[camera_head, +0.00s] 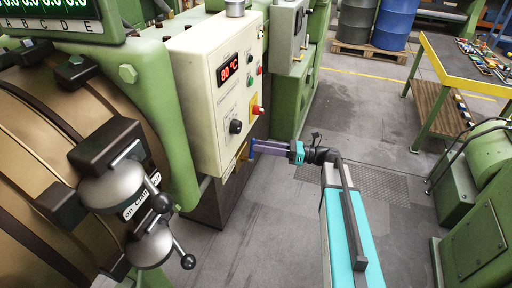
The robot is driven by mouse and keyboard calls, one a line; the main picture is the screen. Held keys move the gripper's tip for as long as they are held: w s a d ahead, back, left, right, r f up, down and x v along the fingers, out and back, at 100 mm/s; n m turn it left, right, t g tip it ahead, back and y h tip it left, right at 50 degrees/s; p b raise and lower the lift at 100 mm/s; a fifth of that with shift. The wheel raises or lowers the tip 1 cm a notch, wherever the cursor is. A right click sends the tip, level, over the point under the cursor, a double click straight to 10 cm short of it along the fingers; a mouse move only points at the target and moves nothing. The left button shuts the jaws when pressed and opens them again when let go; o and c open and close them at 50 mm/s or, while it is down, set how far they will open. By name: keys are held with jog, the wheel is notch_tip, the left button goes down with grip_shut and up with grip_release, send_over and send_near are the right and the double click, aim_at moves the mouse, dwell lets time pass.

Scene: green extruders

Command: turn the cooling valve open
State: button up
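What looks like the cooling valve is a small brass-yellow fitting (243,151) at the lower right edge of the cream control box. A blue part (252,147), possibly its handle, shows at its right side. My gripper (259,147) reaches in from the right, with its long purple-grey fingers pointing left. The fingertips are at the blue part and seem to meet it. I cannot tell whether they touch or grip it. The fingers hide part of the fitting, so the handle's angle is unclear.
The control box (205,100) shows a red "80 °C" display (227,70), a black knob and a red switch (257,110). Silver domes with black ball levers (113,185) stand on the extruder at left. A green machine (483,235) stands at right. The grey floor between is open.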

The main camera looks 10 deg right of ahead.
jog(key=b+v, duration=0.2)
jog(key=v, duration=0.8)
jog(key=shift+s, duration=0.1)
